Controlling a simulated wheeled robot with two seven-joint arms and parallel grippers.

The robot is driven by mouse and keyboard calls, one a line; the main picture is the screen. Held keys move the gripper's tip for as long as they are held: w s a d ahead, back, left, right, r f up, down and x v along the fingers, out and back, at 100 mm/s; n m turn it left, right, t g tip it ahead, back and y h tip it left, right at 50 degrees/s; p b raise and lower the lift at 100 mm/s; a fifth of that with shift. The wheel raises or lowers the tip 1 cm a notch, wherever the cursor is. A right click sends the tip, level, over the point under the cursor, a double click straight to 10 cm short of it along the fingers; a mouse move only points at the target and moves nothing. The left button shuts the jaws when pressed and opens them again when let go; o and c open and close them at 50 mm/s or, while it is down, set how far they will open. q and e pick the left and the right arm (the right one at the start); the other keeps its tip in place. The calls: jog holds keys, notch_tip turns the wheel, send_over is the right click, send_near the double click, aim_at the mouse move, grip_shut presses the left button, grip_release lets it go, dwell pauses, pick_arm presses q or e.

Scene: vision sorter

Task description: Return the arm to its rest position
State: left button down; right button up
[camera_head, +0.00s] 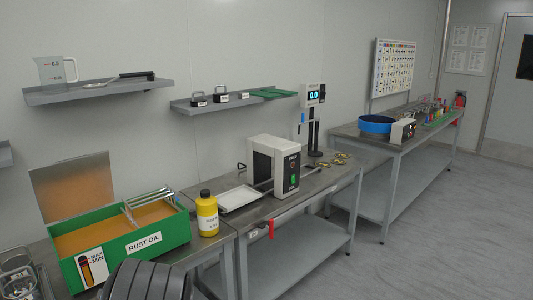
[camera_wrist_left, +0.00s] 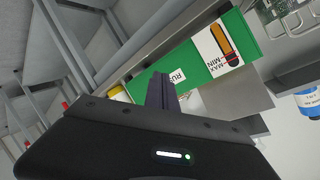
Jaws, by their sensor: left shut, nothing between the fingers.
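My left gripper (camera_wrist_left: 162,82) shows in the left wrist view, its dark fingers shut together with nothing between them. The green rust oil box (camera_wrist_left: 196,62) lies beyond the fingers and appears tilted in that view. In the head view, a dark ribbed part of my arm (camera_head: 145,282) is at the bottom edge, in front of the green box (camera_head: 150,238). The gripper's fingers do not show in the head view. My right gripper is in neither view.
A yellow bottle (camera_head: 207,215) stands right of the green box. A white tray (camera_head: 240,198) and a grey machine (camera_head: 275,165) sit on the middle bench. A wire basket (camera_head: 18,275) is at the lower left. A blue basin (camera_head: 376,124) is on the far bench. Floor is clear at right.

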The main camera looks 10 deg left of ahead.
pick_arm(q)
jog(key=s+d+f+n+g+h, duration=0.1)
jog(key=s+d+f+g+h, duration=0.1)
jog(key=s+d+f, duration=0.35)
jog(key=s+d+f+g+h, duration=0.1)
jog(key=s+d+f+h, duration=0.1)
jog(key=d+f, duration=0.5)
jog(key=s+d+f+n+g+h, duration=0.1)
jog(key=s+d+f+g+h, duration=0.15)
jog(key=d+f, duration=0.4)
jog(key=s+d+f+g+h, duration=0.2)
jog(key=s+d+f+h, duration=0.1)
jog(key=s+d, duration=0.6)
jog(key=s+d+f+n+g+h, duration=0.1)
jog(key=s+d+f+g+h, duration=0.1)
jog(key=s+d, duration=0.7)
jog(key=shift+s+d+f+g+h, duration=0.15)
jog(key=shift+d+f+g+h, duration=0.2)
jog(key=shift+d+f+h, duration=0.4)
jog(key=shift+a+f, duration=0.15)
jog(key=shift+a, duration=0.05)
